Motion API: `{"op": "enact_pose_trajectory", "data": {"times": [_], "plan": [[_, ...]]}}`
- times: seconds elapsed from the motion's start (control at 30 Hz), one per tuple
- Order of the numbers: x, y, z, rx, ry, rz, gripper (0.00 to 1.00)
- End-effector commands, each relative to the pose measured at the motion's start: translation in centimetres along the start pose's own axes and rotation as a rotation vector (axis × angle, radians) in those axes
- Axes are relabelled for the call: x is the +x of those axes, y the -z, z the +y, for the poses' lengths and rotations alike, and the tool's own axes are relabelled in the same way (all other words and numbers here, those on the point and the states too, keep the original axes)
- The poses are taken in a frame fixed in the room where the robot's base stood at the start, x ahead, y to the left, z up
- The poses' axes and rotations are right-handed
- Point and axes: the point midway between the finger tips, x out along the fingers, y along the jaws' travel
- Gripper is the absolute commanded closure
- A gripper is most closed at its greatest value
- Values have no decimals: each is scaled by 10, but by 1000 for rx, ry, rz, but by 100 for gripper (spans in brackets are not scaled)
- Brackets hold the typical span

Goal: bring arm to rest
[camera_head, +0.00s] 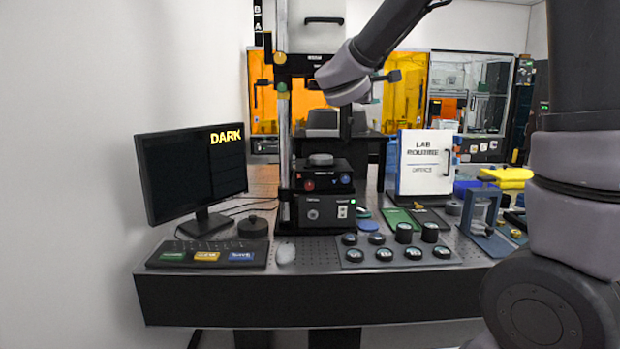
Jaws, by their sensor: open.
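My arm reaches in from the upper right, with its grey wrist in front of the upper part of the interferometer stand (283,150). My gripper (346,128) shows as a narrow dark shape hanging below the wrist, above the instrument's stage. It is open, and I see nothing held in it. A grey round piece (320,159) sits on top of the stage box (322,182), just below and left of the gripper. The wrist hides part of the stand's upper head, and I cannot tell whether they touch.
Several black round pieces sit on a grey tray (345,262). A white "LAB ROUTINE" board (424,180), a blue fixture (487,240) and yellow items (510,175) stand at right.

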Motion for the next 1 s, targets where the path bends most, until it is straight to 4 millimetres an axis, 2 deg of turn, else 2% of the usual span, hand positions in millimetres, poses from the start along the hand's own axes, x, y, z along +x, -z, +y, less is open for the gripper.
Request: {"op": "enact_pose_trajectory", "data": {"times": [0.03,0.2,0.3,0.4,0.53,0.7,0.83,1.0], "plan": [[2,-30,-5,44,60,-59,28],[-14,-121,-42,235,317,-253,28],[-36,-161,-66,372,466,-344,28],[-63,-188,-88,525,607,-416,28],[-102,-207,-112,747,776,-478,28],[-151,-207,-128,1073,965,-509,28],[-181,-196,-127,1320,1073,-494,28],[-203,-182,-116,1556,1153,-454,28]]}}
